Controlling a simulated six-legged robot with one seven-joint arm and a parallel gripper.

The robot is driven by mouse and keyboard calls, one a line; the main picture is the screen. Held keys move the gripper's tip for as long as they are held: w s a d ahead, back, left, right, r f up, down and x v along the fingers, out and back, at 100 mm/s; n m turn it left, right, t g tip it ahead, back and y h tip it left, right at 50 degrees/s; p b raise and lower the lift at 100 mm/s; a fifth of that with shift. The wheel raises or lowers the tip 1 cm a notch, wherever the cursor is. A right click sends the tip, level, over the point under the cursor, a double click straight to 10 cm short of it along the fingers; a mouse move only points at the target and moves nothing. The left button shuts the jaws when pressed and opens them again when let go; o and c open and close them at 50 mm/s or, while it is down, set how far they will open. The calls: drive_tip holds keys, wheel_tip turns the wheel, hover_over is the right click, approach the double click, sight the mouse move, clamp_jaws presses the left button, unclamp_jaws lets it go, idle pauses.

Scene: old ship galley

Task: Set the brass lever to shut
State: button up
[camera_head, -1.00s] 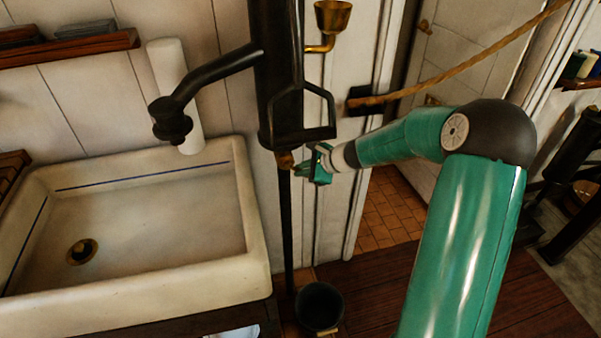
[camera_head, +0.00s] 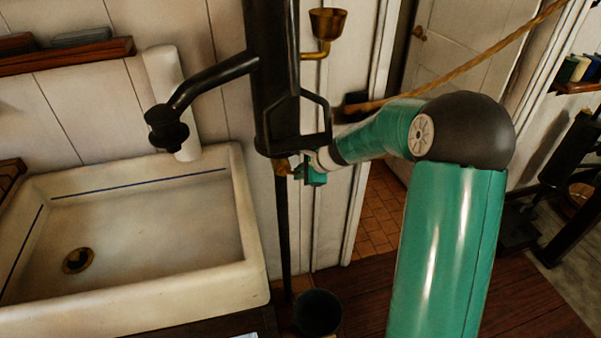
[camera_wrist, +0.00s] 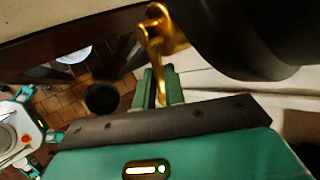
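The brass lever (camera_wrist: 154,50) hangs from a brass fitting under a dark cylinder in the wrist view. Its lower end runs down between the two teal fingers of my gripper (camera_wrist: 161,88), with one finger close on each side. Whether the fingers press on it is not clear. In the head view the brass fitting (camera_head: 282,166) shows small at the foot of the black pump body (camera_head: 275,80). My gripper (camera_head: 309,173) is just right of it, partly hidden by the pump's bracket and my arm.
A white sink (camera_head: 245,225) stands left, with the black spout (camera_head: 215,82) above it. A dark bucket (camera_head: 318,312) is on the floor below the pump. A rope (camera_head: 470,62) slopes across the doorway. A brass cup (camera_head: 327,22) sits beside the pump.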

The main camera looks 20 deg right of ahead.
drive_tip(key=shift+o, duration=0.9)
drive_tip(key=v, duration=1.3)
drive_tip(key=shift+s+d+r, duration=0.15)
drive_tip(key=shift+s+r, duration=0.1)
drive_tip(key=shift+c, duration=0.2)
